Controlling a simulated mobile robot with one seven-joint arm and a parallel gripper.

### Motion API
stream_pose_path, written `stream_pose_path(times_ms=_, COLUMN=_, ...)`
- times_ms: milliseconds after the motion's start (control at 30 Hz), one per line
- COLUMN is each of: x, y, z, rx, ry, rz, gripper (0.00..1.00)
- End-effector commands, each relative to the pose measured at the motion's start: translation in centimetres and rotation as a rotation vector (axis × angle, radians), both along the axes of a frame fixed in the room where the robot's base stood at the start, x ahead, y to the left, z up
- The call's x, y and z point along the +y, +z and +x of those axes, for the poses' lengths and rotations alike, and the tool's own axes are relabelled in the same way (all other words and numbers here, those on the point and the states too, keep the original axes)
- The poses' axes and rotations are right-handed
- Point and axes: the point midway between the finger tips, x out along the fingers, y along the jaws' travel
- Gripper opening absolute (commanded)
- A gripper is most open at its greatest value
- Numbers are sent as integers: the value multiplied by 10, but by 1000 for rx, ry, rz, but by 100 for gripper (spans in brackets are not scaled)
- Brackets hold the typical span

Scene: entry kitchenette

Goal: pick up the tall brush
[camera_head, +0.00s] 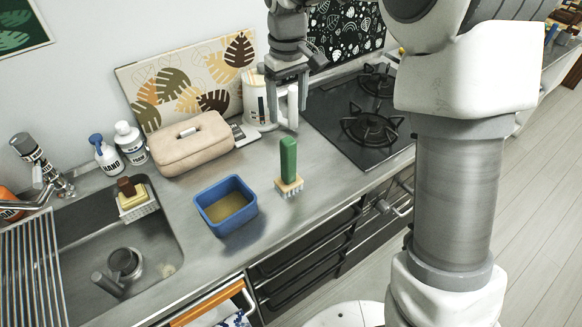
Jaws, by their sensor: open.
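The tall brush (288,165) stands upright on the steel counter, with a green block handle on top and pale bristles below. It is right of the blue tub. My gripper (287,122) points down, open and empty, above and behind the brush in the picture. A gap of counter shows between its fingertips and the green handle. The fingers partly cover a white canister (254,97) behind them.
A blue tub (219,225) stands left of the brush. A beige case (190,150) and soap bottles (107,156) are at the back left. The sink (150,240) is left, the black stove (357,110) right. Counter in front of the brush is clear.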

Motion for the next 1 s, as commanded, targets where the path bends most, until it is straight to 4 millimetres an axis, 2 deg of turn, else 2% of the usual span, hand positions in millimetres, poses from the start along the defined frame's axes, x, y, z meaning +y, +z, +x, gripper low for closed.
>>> stream_pose_path(times_ms=200, x=0, y=-48, z=-1, rx=4, ry=-1, rz=-1, gripper=78)
stream_pose_path(times_ms=400, x=-1, y=-89, z=-1, rx=4, ry=-2, rz=-1, gripper=78)
stream_pose_path(times_ms=733, x=0, y=-116, z=-1, rx=2, ry=-1, rz=-1, gripper=78)
stream_pose_path(times_ms=1000, x=0, y=-155, z=-2, rx=2, ry=-2, rz=0, gripper=78)
